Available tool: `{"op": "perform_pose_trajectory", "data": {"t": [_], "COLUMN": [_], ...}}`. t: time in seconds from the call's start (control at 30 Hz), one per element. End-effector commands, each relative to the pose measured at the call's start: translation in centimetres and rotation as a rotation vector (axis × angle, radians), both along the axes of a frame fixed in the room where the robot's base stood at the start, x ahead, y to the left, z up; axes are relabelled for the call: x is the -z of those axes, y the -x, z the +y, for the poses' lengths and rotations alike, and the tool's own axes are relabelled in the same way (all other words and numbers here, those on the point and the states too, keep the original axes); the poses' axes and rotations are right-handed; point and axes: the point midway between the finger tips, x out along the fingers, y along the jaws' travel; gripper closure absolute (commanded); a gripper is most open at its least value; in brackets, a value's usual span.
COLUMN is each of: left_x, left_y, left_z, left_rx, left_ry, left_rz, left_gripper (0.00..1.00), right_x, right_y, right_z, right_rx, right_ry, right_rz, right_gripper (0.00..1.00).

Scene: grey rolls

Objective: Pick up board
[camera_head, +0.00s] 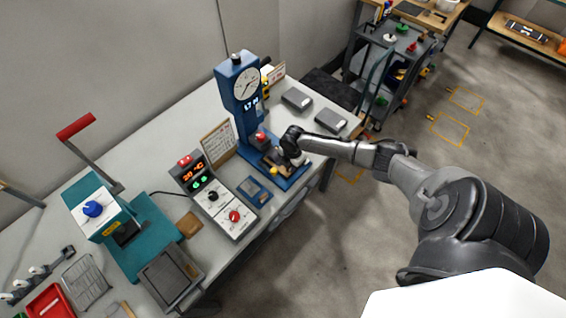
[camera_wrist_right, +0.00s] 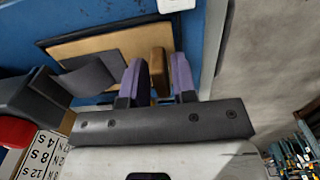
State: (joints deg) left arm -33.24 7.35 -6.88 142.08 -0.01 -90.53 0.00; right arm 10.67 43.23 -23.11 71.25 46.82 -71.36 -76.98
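My right gripper (camera_head: 291,152) is low over the blue base of the dial press (camera_head: 240,90). In the right wrist view its two purple fingers (camera_wrist_right: 159,82) stand apart, on either side of a brown block-like piece (camera_wrist_right: 157,62). A gap shows on the right side of that piece; I cannot tell whether the left finger touches it. A flat tan board (camera_wrist_right: 100,43) with a dark edge lies on the blue base, partly covered by dark grey parts. I cannot tell whether the brown piece belongs to it. My left gripper is not in view.
The press column stands close to my right gripper. A control box (camera_head: 214,194) with a lit display, a small blue tray (camera_head: 254,190) and a teal press (camera_head: 105,215) stand to the left. Two grey boxes (camera_head: 297,99) (camera_head: 330,120) lie behind. Open floor is at right.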

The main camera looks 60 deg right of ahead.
Motion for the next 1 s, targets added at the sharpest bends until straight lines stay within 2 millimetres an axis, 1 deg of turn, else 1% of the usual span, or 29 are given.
{"op": "perform_pose_trajectory", "data": {"t": [0.03,0.2,0.27,0.57,0.73,0.87,1.0], "left_x": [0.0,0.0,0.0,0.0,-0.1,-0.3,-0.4], "left_y": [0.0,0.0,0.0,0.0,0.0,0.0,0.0], "left_z": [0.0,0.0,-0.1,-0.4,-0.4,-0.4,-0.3], "left_rx": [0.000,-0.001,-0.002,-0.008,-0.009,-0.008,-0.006], "left_ry": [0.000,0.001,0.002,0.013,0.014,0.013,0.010], "left_rz": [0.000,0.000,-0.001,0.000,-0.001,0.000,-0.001], "left_gripper": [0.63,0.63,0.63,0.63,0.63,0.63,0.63], "right_x": [0.0,0.0,0.0,0.0,-0.7,-2.0,-4.5], "right_y": [0.0,0.0,0.0,0.0,0.0,0.0,0.0], "right_z": [0.0,0.0,0.0,0.0,0.0,-0.1,-0.1], "right_rx": [0.000,0.000,0.000,0.000,0.000,-0.001,-0.002], "right_ry": [0.000,0.000,0.000,0.000,0.000,0.001,0.002], "right_rz": [0.000,0.000,0.000,0.000,0.000,-0.001,-0.003], "right_gripper": [0.79,0.96,1.00,1.00,1.00,1.00,1.00]}}
